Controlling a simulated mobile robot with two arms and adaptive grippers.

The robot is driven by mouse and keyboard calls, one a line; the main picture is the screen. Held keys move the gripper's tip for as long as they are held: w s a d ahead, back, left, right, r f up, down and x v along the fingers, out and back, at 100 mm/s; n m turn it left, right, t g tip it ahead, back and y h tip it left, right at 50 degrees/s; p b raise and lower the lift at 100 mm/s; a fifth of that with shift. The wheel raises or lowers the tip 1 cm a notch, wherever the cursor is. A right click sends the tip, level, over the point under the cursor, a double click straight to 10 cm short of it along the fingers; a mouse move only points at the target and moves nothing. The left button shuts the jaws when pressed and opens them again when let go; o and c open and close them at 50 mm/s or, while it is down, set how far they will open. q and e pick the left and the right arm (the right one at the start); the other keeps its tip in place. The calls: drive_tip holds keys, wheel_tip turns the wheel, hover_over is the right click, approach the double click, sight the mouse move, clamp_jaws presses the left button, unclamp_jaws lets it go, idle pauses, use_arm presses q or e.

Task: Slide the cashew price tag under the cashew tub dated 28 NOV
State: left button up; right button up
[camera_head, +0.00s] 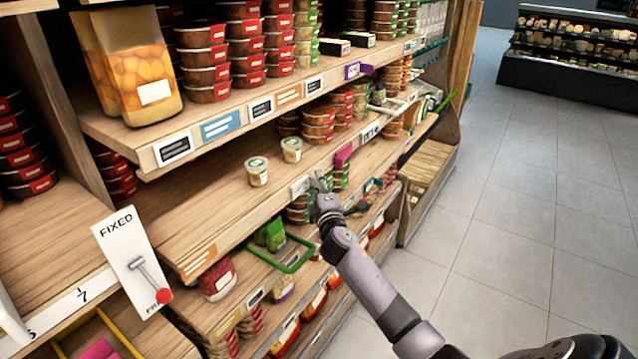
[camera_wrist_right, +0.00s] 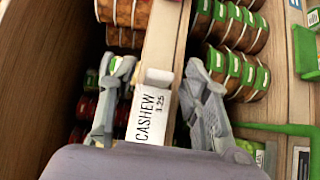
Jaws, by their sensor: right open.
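The white cashew price tag (camera_wrist_right: 148,115), reading "CASHEW 1.25", is at the front edge of the middle shelf in the right wrist view. It also shows as a small white card (camera_head: 300,187) in the head view. My right gripper (camera_head: 321,184) is at that shelf edge beside the tag. In the right wrist view its open fingers (camera_wrist_right: 158,95) stand on either side of the tag; I cannot tell whether they touch it. Two small pale tubs with green and white labels, a nearer one (camera_head: 257,171) and a farther one (camera_head: 291,150), stand on the shelf. Their dates are too small to read.
The middle shelf (camera_head: 200,205) is bare around the two tubs. A pink tag (camera_head: 343,155) sticks out along its edge. Stacked tubs (camera_head: 318,123) stand farther back. A green frame (camera_head: 290,262) juts from the lower shelf. A white "FIXED" sign (camera_head: 128,262) is at the left.

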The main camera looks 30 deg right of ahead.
drive_tip(key=shift+w+d, duration=0.25)
drive_tip(key=shift+w, duration=0.3)
drive_tip(key=shift+c, duration=0.3)
clamp_jaws()
idle(0.3)
